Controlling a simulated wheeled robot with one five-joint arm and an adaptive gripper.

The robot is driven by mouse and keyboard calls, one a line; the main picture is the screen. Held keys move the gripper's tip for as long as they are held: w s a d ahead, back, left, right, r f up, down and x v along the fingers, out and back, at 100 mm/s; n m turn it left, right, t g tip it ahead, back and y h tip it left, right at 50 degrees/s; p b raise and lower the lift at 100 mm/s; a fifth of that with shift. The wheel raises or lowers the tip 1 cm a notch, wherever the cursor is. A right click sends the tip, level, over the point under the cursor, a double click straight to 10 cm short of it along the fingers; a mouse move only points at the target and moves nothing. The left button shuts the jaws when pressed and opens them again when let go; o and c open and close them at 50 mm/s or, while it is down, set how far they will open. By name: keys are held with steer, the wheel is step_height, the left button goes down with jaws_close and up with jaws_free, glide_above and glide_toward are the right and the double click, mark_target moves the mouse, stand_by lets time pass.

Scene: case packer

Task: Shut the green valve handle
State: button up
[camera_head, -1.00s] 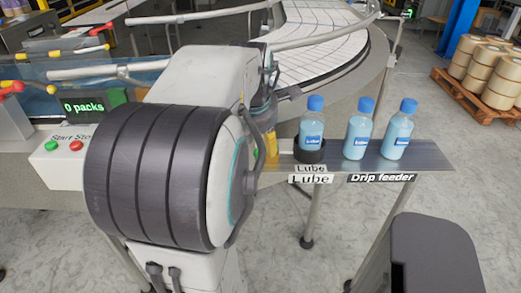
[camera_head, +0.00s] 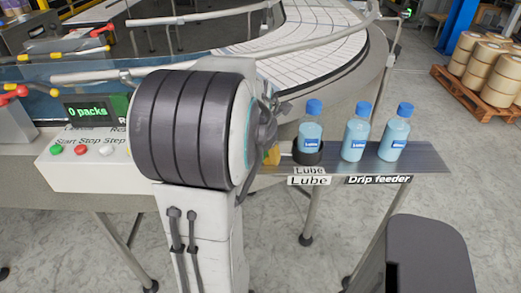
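I cannot make out a green valve handle in the head view; my own arm covers the middle of the picture and may hide it. A dark jointed part at the right edge of my arm looks like part of my gripper (camera_head: 266,125). It is beside the left end of the shelf with the bottles. Its fingertips are not clearly visible, so I cannot tell whether it is open or shut.
Blue bottles (camera_head: 356,133) stand on a metal shelf (camera_head: 430,160), one in a dark ring holder (camera_head: 307,155). A button box (camera_head: 85,172) and a "0 packs" display (camera_head: 90,112) are left. Red-yellow handles (camera_head: 14,94) sit far left. A curved conveyor (camera_head: 315,40) runs behind.

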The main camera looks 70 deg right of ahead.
steer(key=shift+d+f, duration=0.2)
steer(key=shift+f, duration=0.35)
steer(key=shift+c, duration=0.4)
steer(key=c, duration=1.1)
steer(key=shift+d, duration=0.1)
jaws_close()
steer(key=shift+w+r, duration=0.1)
